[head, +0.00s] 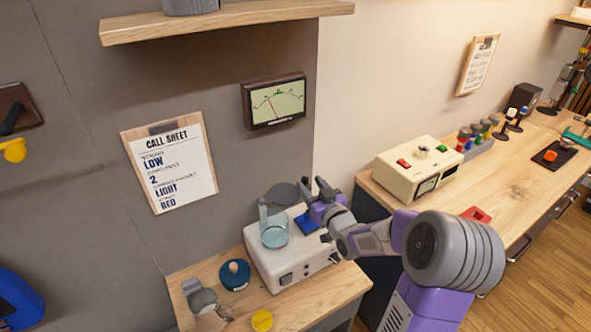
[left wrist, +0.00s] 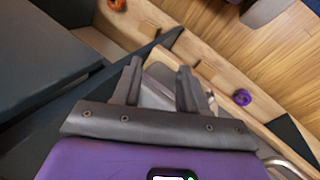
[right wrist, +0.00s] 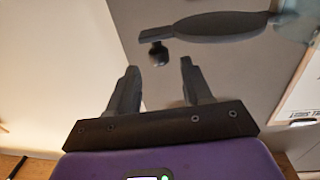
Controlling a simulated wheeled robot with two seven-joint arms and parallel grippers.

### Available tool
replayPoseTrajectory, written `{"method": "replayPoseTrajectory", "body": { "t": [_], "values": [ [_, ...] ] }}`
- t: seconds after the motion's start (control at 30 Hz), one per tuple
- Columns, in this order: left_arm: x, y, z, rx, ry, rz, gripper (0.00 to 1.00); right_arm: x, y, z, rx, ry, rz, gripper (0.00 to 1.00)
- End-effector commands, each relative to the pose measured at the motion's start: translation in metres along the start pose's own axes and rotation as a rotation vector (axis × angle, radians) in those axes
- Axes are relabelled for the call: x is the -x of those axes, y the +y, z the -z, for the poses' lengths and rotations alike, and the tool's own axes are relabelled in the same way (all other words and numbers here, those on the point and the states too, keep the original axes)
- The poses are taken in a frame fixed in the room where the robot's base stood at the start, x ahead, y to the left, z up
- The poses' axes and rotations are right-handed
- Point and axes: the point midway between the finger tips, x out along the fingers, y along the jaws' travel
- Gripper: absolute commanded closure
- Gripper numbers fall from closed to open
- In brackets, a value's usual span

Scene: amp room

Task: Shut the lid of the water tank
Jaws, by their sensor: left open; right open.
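The water tank (head: 274,232) is a clear bluish cylinder on top of the white machine (head: 290,262). Its lid (head: 282,194), a dark grey disc, stands open behind the tank's rim, near the wall. My right gripper (head: 313,187) is open and empty just to the right of the lid, apart from it as far as I can tell. In the right wrist view the lid (right wrist: 220,27) shows beyond the fingertips as a grey disc with a tab and a small dark knob. My left gripper (left wrist: 160,65) is open and empty in the left wrist view, and outside the head view.
A blue item (head: 306,223) lies on the machine, right of the tank. A dark blue round thing (head: 234,274), a grey jug-like item (head: 203,299) and a yellow disc (head: 262,320) stand left and front. A wooden shelf (head: 225,19) is above; a cream meter box (head: 417,167) is right.

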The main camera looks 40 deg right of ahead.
Motion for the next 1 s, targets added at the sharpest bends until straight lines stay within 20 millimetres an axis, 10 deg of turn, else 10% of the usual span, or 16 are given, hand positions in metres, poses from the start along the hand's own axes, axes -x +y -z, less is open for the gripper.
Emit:
{"method": "replayPoseTrajectory", "body": {
  "t": [0.33,0.73,1.0],
  "values": [
    [-0.003,-0.001,0.0,0.0,0.001,0.0,0.57,-0.051,-0.001,-0.001,-0.004,0.0,0.002,0.5],
    [-0.003,-0.001,0.001,0.0,0.001,0.0,0.57,-0.061,-0.001,-0.001,-0.004,-0.001,0.001,0.5],
    [-0.003,-0.001,0.001,0.0,0.001,0.0,0.57,-0.061,-0.001,-0.001,-0.004,-0.002,0.001,0.89]
  ]
}}
